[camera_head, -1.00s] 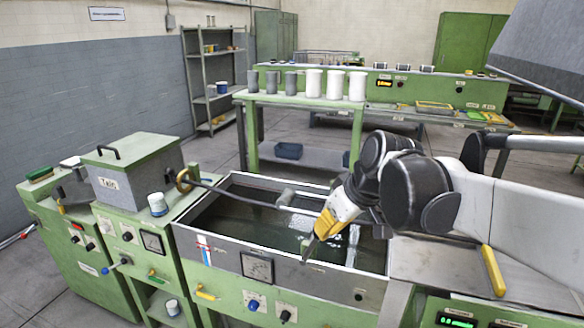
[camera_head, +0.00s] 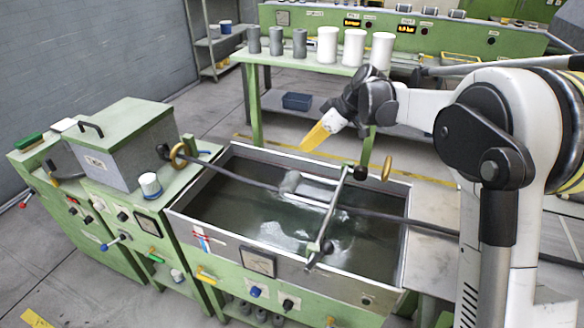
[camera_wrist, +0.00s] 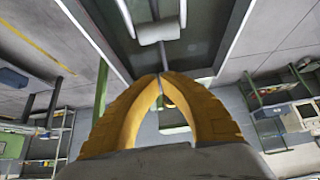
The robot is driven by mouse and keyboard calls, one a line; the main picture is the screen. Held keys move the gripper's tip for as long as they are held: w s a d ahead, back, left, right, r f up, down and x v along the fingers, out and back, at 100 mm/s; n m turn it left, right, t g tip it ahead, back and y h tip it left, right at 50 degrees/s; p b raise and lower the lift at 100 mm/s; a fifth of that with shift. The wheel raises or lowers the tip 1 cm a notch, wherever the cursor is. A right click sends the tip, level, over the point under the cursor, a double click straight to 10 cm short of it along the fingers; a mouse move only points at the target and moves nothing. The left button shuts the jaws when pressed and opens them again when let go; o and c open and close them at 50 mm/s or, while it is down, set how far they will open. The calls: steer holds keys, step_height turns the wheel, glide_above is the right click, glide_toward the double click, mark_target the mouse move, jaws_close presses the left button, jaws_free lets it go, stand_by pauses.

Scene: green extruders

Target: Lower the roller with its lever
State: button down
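The pale grey roller (camera_head: 289,182) is a small cylinder over the dark liquid in the open bath (camera_head: 243,246); it also shows at the top of the wrist view (camera_wrist: 157,32). A thin metal lever bar (camera_head: 333,210) crosses the bath from the back rim to the front rim, right of the roller. My gripper (camera_head: 304,148) has yellow fingers and hangs above the back rim, clear of the lever and apart from the roller. In the wrist view its fingertips (camera_wrist: 163,76) meet, with nothing visible held between them.
A long dark cable (camera_head: 245,184) runs across the bath through a gold ring (camera_head: 179,156) on the left. A second gold ring (camera_head: 387,167) stands at the back right. A lidded grey box (camera_head: 124,140) stands left. A table (camera_head: 300,72) with grey and white cylinders is behind.

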steer(key=b, duration=0.3)
glide_above(290, 178)
steer(key=f, duration=0.8)
steer(key=shift+a+f, duration=0.2)
steer(key=shift+a, duration=0.05)
steer(key=shift+d+f+b, duration=0.2)
steer(key=shift+f+b, duration=0.4)
steer(key=shift+f, duration=0.6)
steer(key=shift+d+f, duration=0.1)
steer(key=shift+f, duration=0.55)
